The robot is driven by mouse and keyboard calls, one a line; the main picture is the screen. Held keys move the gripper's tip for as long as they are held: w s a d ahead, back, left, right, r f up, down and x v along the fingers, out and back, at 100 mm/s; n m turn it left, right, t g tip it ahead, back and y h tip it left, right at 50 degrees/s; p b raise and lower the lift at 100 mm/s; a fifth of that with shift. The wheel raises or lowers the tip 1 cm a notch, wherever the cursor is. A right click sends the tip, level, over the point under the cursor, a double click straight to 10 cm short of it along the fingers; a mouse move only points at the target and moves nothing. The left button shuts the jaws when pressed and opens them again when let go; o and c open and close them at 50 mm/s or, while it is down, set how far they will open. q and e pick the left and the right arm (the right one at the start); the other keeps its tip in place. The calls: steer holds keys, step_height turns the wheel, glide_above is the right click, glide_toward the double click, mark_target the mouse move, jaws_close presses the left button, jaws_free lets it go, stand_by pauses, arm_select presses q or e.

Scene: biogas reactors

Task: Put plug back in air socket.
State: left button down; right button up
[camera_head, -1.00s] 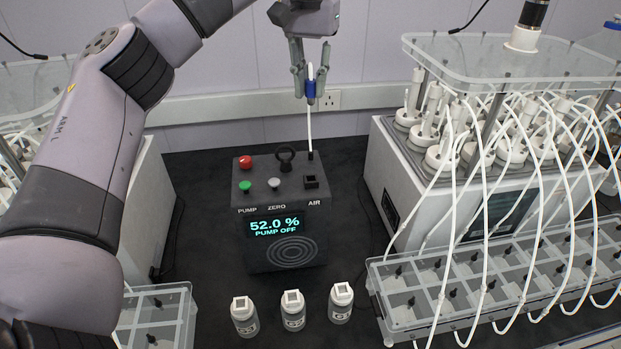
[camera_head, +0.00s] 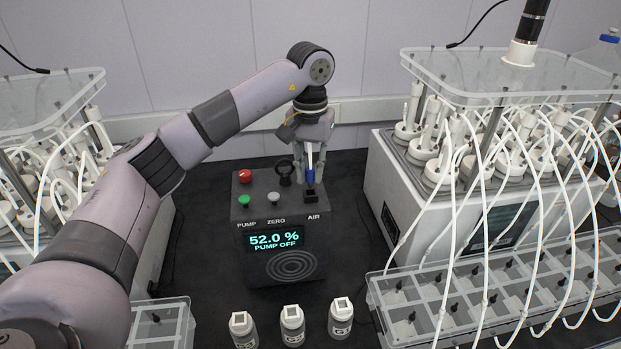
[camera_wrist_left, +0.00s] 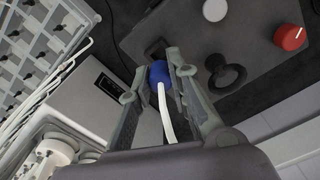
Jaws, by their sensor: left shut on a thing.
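My left gripper (camera_head: 311,172) is shut on the blue plug (camera_head: 309,178), pointing down just above the AIR socket (camera_head: 311,194) on the dark pump box (camera_head: 285,240). In the left wrist view the plug (camera_wrist_left: 160,73) sits between the fingertips (camera_wrist_left: 163,70) with a white tube running back from it. The square socket (camera_wrist_left: 155,48) shows just beyond the plug there. I cannot tell whether the plug's tip touches the socket. The box display reads 52.0 % and PUMP OFF. My right gripper is not in view.
Reactor units with many white tubes stand left and right (camera_head: 410,200). Several white-capped bottles (camera_head: 292,325) stand in front.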

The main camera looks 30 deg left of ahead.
mark_target(311, 181)
arm_select(q)
step_height(311, 181, down, 2)
steer(key=shift+s+f+p, duration=0.1)
steer(key=shift+f+p, duration=0.15)
steer(key=shift+p, duration=0.2)
steer(key=shift+f, duration=0.3)
steer(key=shift+f, duration=0.15)
steer(key=c, duration=1.5)
jaws_free()
